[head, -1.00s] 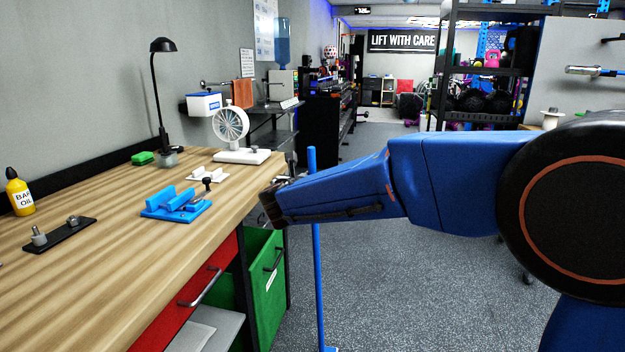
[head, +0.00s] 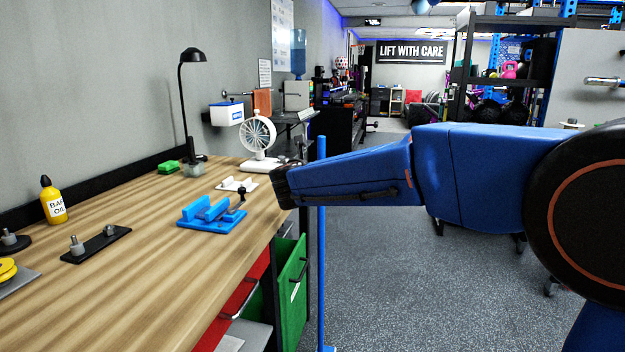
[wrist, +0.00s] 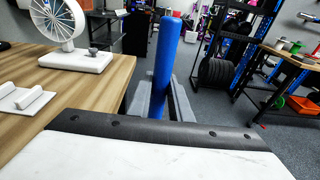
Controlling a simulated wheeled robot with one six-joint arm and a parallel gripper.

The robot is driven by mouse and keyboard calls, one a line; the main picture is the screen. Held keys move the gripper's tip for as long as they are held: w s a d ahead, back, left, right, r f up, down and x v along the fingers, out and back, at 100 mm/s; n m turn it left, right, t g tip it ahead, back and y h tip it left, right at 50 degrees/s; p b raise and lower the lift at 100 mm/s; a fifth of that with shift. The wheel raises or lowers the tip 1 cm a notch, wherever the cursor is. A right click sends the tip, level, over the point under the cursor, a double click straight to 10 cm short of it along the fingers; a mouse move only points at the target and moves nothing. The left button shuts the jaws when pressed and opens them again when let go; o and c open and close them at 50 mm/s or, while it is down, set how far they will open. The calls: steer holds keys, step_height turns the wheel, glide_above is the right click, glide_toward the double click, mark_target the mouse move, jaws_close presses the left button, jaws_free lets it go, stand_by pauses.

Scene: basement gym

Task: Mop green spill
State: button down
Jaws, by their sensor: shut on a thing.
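A blue upright pole (head: 322,250), which looks like the mop's handle, stands beside the right edge of the workbench in the head view. A little blue shows at its foot, at the bottom of the picture. In the wrist view the pole (wrist: 165,62) rises between the two grey fingers of my gripper (wrist: 163,98), which is shut on it. In the head view my blue arm crosses in front of the pole and hides part of it and most of the gripper. No green spill is visible in these frames.
A wooden workbench (head: 150,245) fills the left, with a fan (head: 258,143), a blue fixture (head: 212,216), a lamp (head: 190,105) and a yellow bottle (head: 53,204). A green bin (head: 291,285) sits under its right end. Black shelves (head: 500,60) stand right. Grey floor (head: 400,270) is open between.

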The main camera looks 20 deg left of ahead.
mark_target(321, 145)
steer(key=shift+r, duration=0.6)
steer(key=shift+r, duration=0.1)
steer(key=shift+r, duration=2.4)
